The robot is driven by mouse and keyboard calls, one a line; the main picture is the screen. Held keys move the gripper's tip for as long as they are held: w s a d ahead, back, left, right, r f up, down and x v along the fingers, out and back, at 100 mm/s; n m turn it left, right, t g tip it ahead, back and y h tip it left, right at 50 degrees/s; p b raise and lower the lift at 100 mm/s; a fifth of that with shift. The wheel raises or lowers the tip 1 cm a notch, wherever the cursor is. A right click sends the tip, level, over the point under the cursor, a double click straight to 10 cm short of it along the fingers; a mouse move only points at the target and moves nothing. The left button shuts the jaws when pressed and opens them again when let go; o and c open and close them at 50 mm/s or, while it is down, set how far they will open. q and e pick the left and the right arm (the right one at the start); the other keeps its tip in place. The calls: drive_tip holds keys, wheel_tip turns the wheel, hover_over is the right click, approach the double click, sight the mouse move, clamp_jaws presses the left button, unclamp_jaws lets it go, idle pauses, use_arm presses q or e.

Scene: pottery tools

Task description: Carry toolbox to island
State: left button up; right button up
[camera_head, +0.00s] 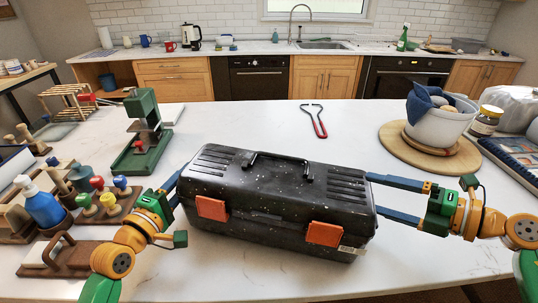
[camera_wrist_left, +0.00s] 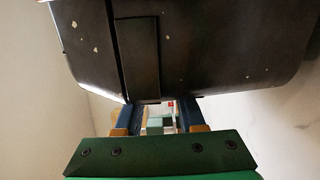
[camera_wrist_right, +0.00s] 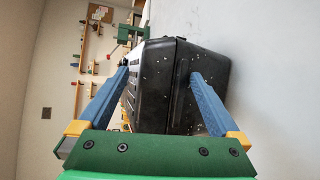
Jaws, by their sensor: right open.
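The black speckled toolbox (camera_head: 270,190) has a dark top handle and orange latches. It is upright at the front middle of the white island top (camera_head: 370,130). My left gripper (camera_head: 178,187) is at its left end, fingers apart. In the left wrist view the toolbox (camera_wrist_left: 200,45) hides the fingertips, and background shows between the fingers. My right gripper (camera_head: 376,195) is open, with its two blue fingers spread across the toolbox's right end. In the right wrist view the toolbox end (camera_wrist_right: 205,85) shows between and beyond the fingers. Contact is unclear.
Left of the toolbox are a green press (camera_head: 143,135), a blue bottle (camera_head: 42,208) and several stamps. Red-handled tongs (camera_head: 318,122) lie behind it. A white bowl (camera_head: 440,120) stands on a round board at the right. The island top behind the toolbox is mostly clear.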

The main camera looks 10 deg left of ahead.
use_arm(q)
drive_tip(key=s+a, duration=0.1)
drive_tip(key=s, duration=1)
drive_tip(key=shift+s+a, duration=0.15)
drive_tip(key=shift+a, duration=0.05)
use_arm(e)
drive_tip(key=v, duration=1.2)
drive_tip(key=shift+d, duration=0.1)
